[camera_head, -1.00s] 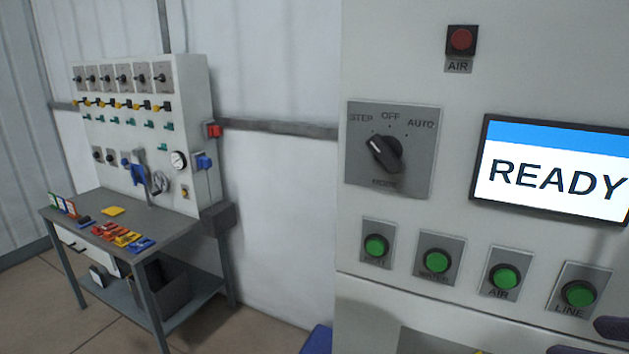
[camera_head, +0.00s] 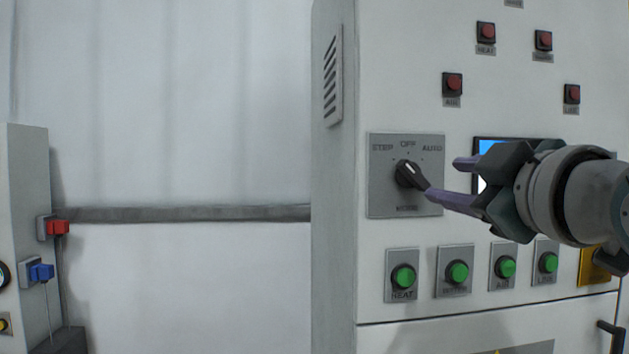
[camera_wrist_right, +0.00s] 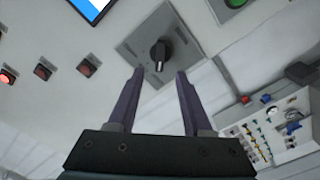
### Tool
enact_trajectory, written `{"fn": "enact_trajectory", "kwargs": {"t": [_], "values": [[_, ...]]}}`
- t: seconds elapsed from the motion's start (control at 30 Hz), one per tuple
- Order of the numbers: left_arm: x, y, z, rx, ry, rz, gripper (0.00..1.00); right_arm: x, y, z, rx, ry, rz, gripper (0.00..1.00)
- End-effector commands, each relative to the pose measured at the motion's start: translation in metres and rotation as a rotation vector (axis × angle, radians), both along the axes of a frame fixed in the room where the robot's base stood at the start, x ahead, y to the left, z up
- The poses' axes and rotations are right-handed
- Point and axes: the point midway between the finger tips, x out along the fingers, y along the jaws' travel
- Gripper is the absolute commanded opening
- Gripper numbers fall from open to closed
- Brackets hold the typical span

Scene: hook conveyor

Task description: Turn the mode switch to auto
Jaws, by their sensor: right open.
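The mode switch is a black knob (camera_head: 409,174) on a grey plate (camera_head: 378,196) marked STEP, OFF and AUTO. Its pointer end leans up and left, toward the STEP side. My right gripper (camera_head: 443,178) is open and empty, with its purple fingers reaching in from the right toward the knob. One fingertip overlaps the knob's lower right edge in the head view. In the right wrist view the knob (camera_wrist_right: 160,50) stands just beyond the open fingertips (camera_wrist_right: 160,74), about centred between them. I cannot tell whether a finger touches it. My left gripper is not in view.
Green buttons (camera_head: 457,272) sit in a row below the switch, and red lamps (camera_head: 486,33) above. A screen (camera_head: 487,150) is partly hidden behind my right gripper. A second panel with red and blue parts (camera_head: 55,227) stands at far left.

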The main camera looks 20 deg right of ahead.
Motion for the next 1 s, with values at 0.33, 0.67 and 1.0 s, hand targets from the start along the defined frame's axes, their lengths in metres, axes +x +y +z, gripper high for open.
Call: {"fn": "enact_trajectory", "kwargs": {"t": [0.33, 0.67, 1.0], "values": [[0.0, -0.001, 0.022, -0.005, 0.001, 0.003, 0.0, 0.056, -0.013, 0.003, 0.003, 0.002, 0.0, 0.5], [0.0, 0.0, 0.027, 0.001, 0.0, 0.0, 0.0, 0.078, -0.018, 0.0, 0.003, 0.003, 0.001, 0.5], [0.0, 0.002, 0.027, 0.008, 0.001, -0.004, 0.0, 0.078, -0.018, 0.0, 0.001, 0.002, 0.001, 0.4]]}}
